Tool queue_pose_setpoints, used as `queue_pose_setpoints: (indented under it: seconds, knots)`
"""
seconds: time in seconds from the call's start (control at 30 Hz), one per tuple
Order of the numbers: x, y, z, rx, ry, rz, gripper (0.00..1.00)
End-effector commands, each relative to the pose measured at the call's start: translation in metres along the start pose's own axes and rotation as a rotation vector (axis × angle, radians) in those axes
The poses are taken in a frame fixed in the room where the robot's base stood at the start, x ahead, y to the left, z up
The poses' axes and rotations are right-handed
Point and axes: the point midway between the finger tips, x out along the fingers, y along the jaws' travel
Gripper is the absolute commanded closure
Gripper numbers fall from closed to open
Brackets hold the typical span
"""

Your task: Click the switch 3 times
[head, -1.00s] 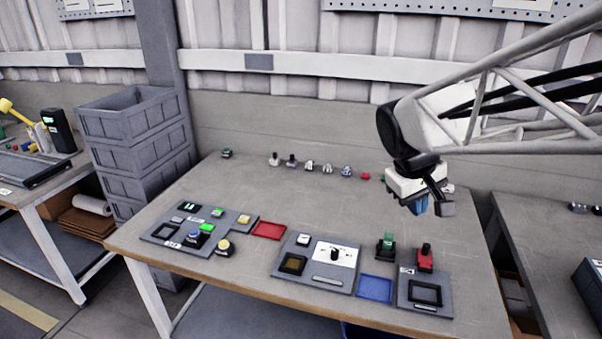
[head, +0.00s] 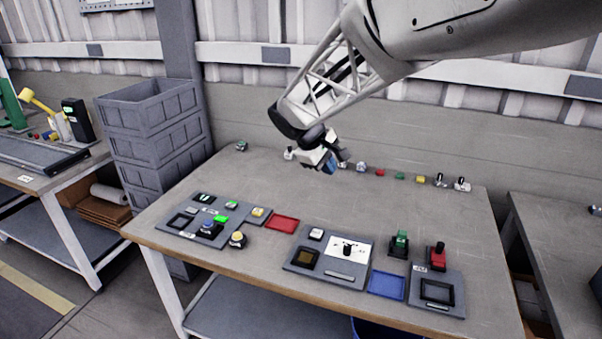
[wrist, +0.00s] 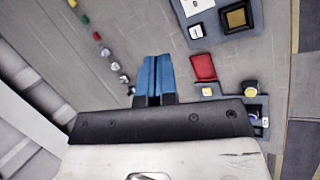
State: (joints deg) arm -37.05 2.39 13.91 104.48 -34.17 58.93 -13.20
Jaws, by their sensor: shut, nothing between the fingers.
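My gripper (head: 331,167) is shut with its blue fingers together and empty, above the back of the table. It also shows in the wrist view (wrist: 154,60). Which part is the task's switch I cannot tell for sure. A black knob (head: 347,249) stands on a white plate on the middle panel (head: 302,269). To its right stand a green switch-like part (head: 400,240) on a black base and a red one (head: 438,256) at the right panel (head: 457,305). My gripper is behind all of these and touches none.
The left panel (head: 174,229) carries lit green parts and a blue button (head: 208,228). A yellow button (head: 237,239) stands beside it. A red tray (head: 282,223) and a blue tray (head: 386,284) lie between panels. Several small parts line the table's back. The table's middle is clear.

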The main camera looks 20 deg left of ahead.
Motion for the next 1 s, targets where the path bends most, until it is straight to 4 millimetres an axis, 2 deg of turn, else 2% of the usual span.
queue_pose_setpoints:
  seconds: [0.03,0.1,0.37,0.57,1.0]
  knots:
    - [0.001,-0.005,-0.017,-0.030,0.000,0.011,1.00]
    - [0.000,-0.010,-0.039,-0.068,0.000,0.029,1.00]
    - [-0.001,-0.036,-0.118,-0.209,0.000,0.096,1.00]
    - [-0.003,-0.064,-0.178,-0.316,0.002,0.150,1.00]
    - [-0.007,-0.148,-0.303,-0.544,0.008,0.278,1.00]
